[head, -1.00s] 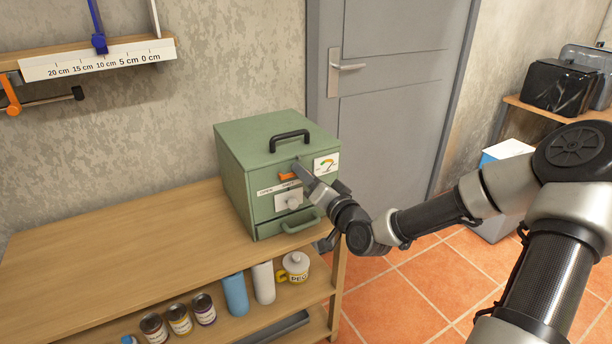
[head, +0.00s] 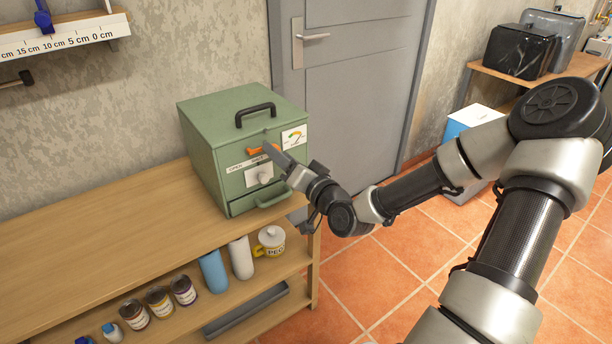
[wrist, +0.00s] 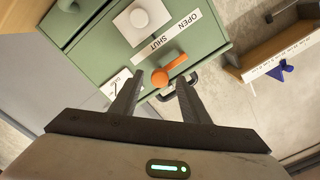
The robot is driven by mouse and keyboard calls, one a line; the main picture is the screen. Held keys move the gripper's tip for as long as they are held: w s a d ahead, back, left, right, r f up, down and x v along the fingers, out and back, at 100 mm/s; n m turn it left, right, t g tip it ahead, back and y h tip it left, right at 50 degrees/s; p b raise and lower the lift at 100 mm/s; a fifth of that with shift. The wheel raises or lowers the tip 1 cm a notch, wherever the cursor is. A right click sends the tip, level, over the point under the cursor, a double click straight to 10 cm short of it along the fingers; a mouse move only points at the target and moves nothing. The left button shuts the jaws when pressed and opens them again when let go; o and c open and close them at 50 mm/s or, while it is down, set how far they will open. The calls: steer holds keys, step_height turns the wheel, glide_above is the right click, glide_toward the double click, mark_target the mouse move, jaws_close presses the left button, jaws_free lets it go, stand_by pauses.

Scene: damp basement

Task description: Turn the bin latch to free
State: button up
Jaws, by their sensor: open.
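The green metal bin (head: 200,150) stands on the wooden shelf unit, with a black handle on top. Its orange latch (head: 262,149) is on the upper front face; in the wrist view the latch (wrist: 169,76) is a round hub with a short arm. Labels reading OPEN and SHUT (wrist: 172,38) lie by a white plate with a round knob (wrist: 138,17). My gripper (wrist: 158,88) is open, its two fingers pointing at the bin front with the latch between and just beyond their tips. I cannot tell whether they touch it. In the head view my gripper (head: 272,152) partly covers the latch.
The wooden shelf top (head: 110,230) left of the bin is clear. Cans, bottles and a mug (head: 270,241) stand on the shelf below. A grey door (head: 350,90) is behind, and a ruler rack (head: 65,38) hangs on the wall.

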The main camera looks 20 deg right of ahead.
steer(key=p+v, duration=0.8)
steer(key=v, duration=0.6)
steer(key=shift+p, duration=0.4)
